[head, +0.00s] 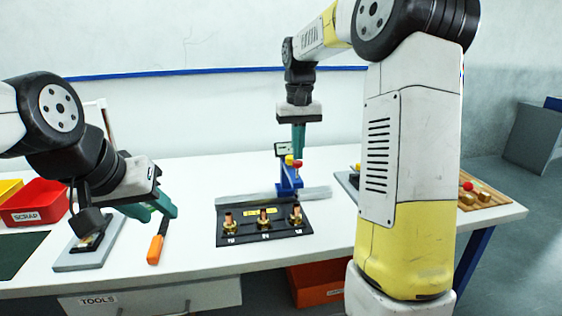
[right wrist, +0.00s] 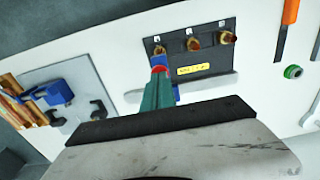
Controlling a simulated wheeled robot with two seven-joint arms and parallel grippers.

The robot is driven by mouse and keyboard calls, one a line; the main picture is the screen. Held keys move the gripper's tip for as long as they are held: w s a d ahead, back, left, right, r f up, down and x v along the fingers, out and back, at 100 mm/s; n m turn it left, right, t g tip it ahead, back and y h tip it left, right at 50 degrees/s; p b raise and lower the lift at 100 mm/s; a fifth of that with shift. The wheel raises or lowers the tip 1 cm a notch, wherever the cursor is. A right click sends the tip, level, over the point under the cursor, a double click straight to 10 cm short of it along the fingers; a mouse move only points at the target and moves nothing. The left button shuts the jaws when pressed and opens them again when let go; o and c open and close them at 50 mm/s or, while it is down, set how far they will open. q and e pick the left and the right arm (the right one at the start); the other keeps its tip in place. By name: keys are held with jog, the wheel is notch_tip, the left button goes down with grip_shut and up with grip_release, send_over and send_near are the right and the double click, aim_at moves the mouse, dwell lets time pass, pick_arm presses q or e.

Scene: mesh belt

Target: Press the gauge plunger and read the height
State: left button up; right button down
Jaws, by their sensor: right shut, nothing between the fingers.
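The blue gauge stand (head: 289,180) is at the back middle of the table, with a red cap (head: 298,163), a yellow part and a small display (head: 283,148) whose reading is too small to tell. My right gripper (head: 299,152) is shut and empty, pointing down just above the red cap. In the right wrist view the fingertips (right wrist: 158,76) overlap the red cap (right wrist: 160,68); I cannot tell whether they touch. Brass fittings (head: 263,218) stand on a black tray (head: 245,237) in front of the gauge. My left gripper (head: 162,211) appears open and empty above the table's left part.
A grey plate (head: 75,262) with a dark device is at left, near a red SCRAP bin (head: 38,203). A wooden board (head: 482,199) with pieces is at right. The front middle of the table is clear.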

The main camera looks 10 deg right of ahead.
aim_at(297, 162)
jog(key=shift+f, duration=2)
jog(key=shift+r, duration=4.05)
jog(key=s+a+f+t+y, duration=0.1)
jog(key=s+t, duration=0.2)
jog(key=s, duration=0.9)
jog(key=s+a+f+t+y, duration=0.1)
jog(key=s+f+t, duration=0.1)
jog(key=s, duration=1)
jog(key=shift+s+t, duration=0.15)
jog(key=shift+t, duration=0.45)
